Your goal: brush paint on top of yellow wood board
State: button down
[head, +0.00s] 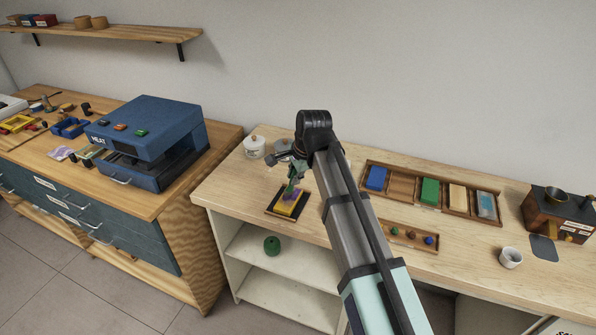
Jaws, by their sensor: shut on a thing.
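The yellow wood board (285,208) lies on a dark flat base near the front edge of the light wooden counter, left of my arm. A purple patch (291,195) shows on its top. My gripper (293,181) is directly above the board, pointing down. It is shut on a thin thing that reaches down to or just above the purple patch. This looks like a brush, but it is small and partly hidden by the gripper. I cannot tell whether its tip touches the board.
A white lidded pot (254,147) stands behind the board. Right of my arm are a wooden tray (403,187) with coloured blocks, a smaller tray (388,236) with knobs, a white cup (510,258) and a dark wooden box (561,212). A blue heat press (150,135) stands left.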

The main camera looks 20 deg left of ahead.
jog(key=s, duration=0.6)
jog(key=shift+w+p, duration=0.65)
jog(key=shift+w, duration=6.3)
notch_tip(320, 180, up, 8)
jog(key=p, duration=0.4)
jog(key=shift+s, duration=0.2)
jog(key=shift+d, duration=0.15)
